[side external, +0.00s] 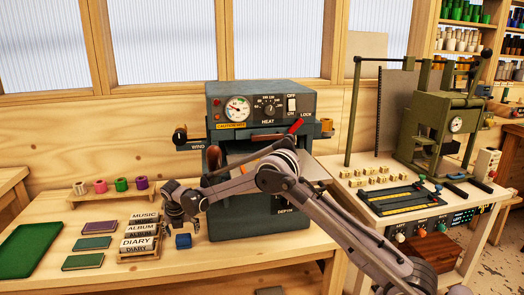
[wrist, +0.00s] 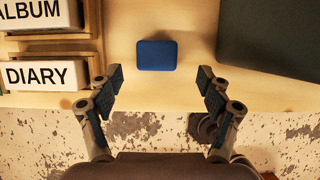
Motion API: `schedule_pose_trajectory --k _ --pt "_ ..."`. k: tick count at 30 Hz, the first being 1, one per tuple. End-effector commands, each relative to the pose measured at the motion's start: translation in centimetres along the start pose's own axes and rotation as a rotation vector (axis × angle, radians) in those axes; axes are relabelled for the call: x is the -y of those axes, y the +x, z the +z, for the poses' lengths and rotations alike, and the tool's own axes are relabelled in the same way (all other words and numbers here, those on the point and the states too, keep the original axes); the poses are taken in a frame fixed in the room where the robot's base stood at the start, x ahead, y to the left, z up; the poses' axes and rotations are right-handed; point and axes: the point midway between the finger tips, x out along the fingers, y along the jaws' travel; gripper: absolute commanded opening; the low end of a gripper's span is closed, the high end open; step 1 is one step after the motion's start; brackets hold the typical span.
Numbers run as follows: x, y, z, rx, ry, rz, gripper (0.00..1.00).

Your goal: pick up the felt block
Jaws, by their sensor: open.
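A small blue block (side external: 183,241), which looks like the felt block, sits on the wooden bench just right of the stacked labelled blocks. In the wrist view the blue block (wrist: 157,55) lies ahead of my fingertips, roughly centred between them and touching neither. My gripper (wrist: 160,80) is open and empty, with a finger at each side. In the side view my gripper (side external: 178,222) hangs above the bench close to the block, and its fingers are small there.
A wooden rack of DIARY, ALBUM and MUSIC blocks (side external: 139,238) stands left of the block. The heat press (side external: 262,220) stands to its right. Books (side external: 94,243), a green mat (side external: 30,247) and foil rolls (side external: 121,184) lie further left. The bench's front edge is near.

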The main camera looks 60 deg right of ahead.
Motion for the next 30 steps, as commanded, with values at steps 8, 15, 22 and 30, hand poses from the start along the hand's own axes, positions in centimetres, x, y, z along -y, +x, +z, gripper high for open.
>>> schedule_pose_trajectory --k 8,15,22,30 --pt "-0.2 1.9 0.1 0.000 0.001 0.000 0.78" --pt "-0.5 4.9 0.3 0.000 0.002 0.001 0.78" --pt "-0.4 5.9 0.3 0.000 0.001 0.001 0.78" --pt "-0.4 5.9 0.3 0.000 0.001 0.001 0.49"
